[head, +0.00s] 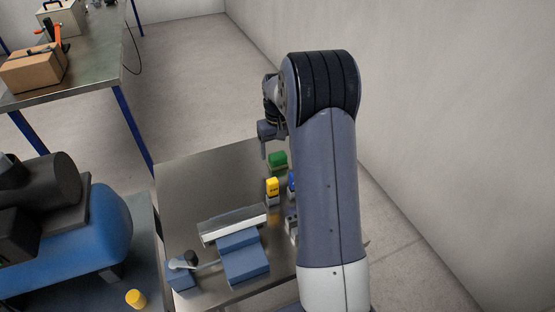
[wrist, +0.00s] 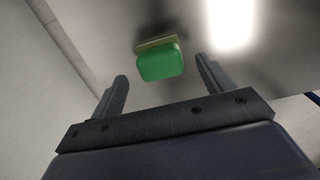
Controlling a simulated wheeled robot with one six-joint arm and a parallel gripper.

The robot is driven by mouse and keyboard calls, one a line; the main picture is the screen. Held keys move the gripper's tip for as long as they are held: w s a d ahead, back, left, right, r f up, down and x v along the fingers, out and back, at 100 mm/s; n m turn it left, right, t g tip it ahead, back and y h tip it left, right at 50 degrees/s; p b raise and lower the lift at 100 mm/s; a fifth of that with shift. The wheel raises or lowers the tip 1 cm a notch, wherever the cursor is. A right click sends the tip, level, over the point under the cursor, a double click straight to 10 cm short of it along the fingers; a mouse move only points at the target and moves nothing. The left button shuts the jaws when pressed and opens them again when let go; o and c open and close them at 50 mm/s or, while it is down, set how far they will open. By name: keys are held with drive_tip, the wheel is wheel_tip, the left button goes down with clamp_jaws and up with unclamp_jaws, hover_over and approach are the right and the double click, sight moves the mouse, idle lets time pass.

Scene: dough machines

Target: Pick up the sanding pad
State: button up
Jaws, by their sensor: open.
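The sanding pad, a green block (head: 278,160) on a thin tan base, sits on the metal table near its far edge in the head view. In the wrist view the green pad (wrist: 160,64) shows beyond and between my two fingertips, with clear space around it. My gripper (wrist: 163,84) is open and empty. In the head view my gripper (head: 263,150) is partly hidden by my arm, a little to the left of the pad and apparently above the table.
On the metal table (head: 185,190), a yellow-topped block (head: 272,189) and a blue one (head: 292,180) stand near the pad. A blue vise-like device (head: 243,262) is at the front. A blue tank (head: 85,230) stands left; a wall is right. The table's left-rear area is clear.

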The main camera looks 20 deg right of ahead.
sight(278, 155)
drive_tip(key=shift+f, duration=1.6)
drive_tip(key=shift+c, duration=0.2)
drive_tip(key=c, duration=1)
wheel_tip(278, 155, up, 10)
drive_tip(key=shift+r+b, duration=0.1)
drive_tip(key=shift+b, duration=0.2)
